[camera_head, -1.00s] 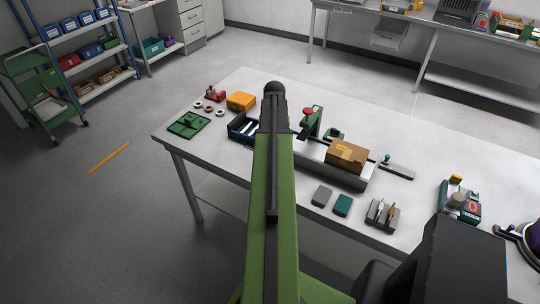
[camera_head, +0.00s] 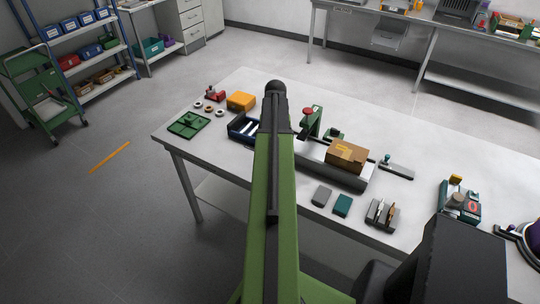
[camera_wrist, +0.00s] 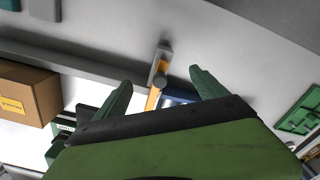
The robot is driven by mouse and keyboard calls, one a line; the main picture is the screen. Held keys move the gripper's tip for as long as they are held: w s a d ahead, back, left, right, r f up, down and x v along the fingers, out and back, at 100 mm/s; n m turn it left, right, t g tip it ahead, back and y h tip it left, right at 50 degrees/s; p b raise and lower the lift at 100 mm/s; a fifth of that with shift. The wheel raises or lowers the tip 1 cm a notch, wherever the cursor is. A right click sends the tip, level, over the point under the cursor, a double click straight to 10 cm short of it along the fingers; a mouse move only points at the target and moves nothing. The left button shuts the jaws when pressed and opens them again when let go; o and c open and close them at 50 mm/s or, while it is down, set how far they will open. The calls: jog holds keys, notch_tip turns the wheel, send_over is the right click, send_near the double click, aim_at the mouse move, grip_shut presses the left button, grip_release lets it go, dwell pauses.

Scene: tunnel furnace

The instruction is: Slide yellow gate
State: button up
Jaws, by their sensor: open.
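A narrow yellow-orange strip (camera_wrist: 153,99), which looks like the yellow gate, shows between my gripper's fingers in the wrist view. It adjoins a small grey plate with a round knob (camera_wrist: 164,58). My gripper (camera_wrist: 160,78) is open, with its two green fingers spread on either side of the strip. Nothing is visibly held, and I cannot tell whether a finger touches the strip. In the head view my arm hides the gate and the fingers. A brown box (camera_head: 347,157) sits on a long grey base (camera_head: 335,174); the box also shows in the wrist view (camera_wrist: 22,94).
A blue tray (camera_head: 241,130) lies left of my arm, near a yellow-orange block (camera_head: 241,100) and a green tray (camera_head: 188,124). A green upright device (camera_head: 311,123) stands close on the right. Grey and teal blocks (camera_head: 342,205) lie near the front edge of the table.

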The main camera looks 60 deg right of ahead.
notch_tip(320, 180, up, 7)
jog(key=p, duration=0.7)
jog(key=shift+r, duration=0.2)
jog(key=shift+f, duration=0.2)
jog(key=shift+a, duration=0.1)
